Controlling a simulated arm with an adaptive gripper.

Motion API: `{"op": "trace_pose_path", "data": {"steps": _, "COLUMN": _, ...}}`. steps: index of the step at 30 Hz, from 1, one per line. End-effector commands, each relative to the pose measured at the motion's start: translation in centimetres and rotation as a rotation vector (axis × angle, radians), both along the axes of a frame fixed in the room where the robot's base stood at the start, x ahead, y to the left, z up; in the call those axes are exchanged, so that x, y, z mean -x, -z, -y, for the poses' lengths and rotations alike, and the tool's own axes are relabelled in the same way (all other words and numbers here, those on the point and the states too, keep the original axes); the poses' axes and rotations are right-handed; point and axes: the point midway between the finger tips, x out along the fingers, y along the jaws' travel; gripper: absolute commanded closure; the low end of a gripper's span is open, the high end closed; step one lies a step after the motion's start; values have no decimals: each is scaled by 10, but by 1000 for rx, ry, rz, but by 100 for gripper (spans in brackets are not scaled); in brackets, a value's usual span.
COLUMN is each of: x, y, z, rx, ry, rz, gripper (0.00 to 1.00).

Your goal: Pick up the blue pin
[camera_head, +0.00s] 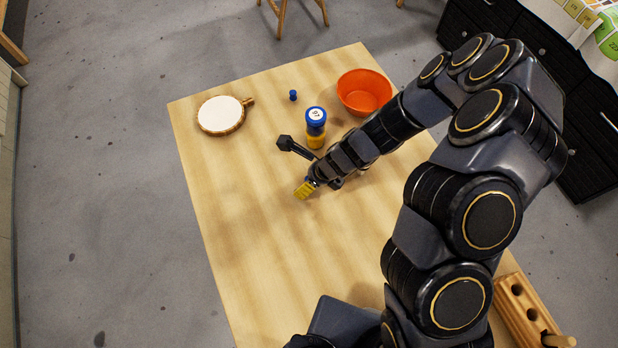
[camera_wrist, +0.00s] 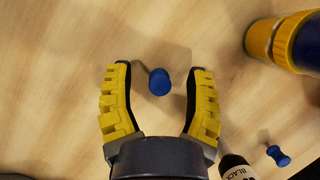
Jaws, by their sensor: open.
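A blue pin (camera_wrist: 159,82) stands on the wooden table between the two yellow fingers of my gripper (camera_wrist: 160,72) in the wrist view. Both fingers are spread and apart from it, with a gap on each side. Another blue pin (camera_wrist: 278,155) lies at the lower right of that view. In the head view my gripper (camera_head: 305,190) is over the middle of the table, and the pin between its fingers is hidden there. A small blue pin (camera_head: 293,95) shows near the far edge in the head view; I cannot tell which one it is.
A blue and yellow bottle (camera_head: 316,122) stands just beyond my gripper. An orange bowl (camera_head: 366,92) and a round white-faced wooden item (camera_head: 221,115) are farther back. A dark labelled object (camera_wrist: 236,167) shows low in the wrist view. The table's left part is clear.

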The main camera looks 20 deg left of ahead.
Motion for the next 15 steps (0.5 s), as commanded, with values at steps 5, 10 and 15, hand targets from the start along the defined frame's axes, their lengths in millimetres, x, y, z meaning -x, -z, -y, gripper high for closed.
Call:
{"op": "trace_pose_path", "data": {"steps": 5, "x": 0, "y": 0, "z": 0, "rx": 0, "ry": 0, "rz": -1, "gripper": 63}}
{"op": "trace_pose_path", "data": {"steps": 10, "x": 0, "y": 0, "z": 0, "rx": 0, "ry": 0, "rz": -1, "gripper": 95}}
{"op": "trace_pose_path", "data": {"steps": 15, "x": 0, "y": 0, "z": 0, "rx": 0, "ry": 0, "rz": -1, "gripper": 95}}
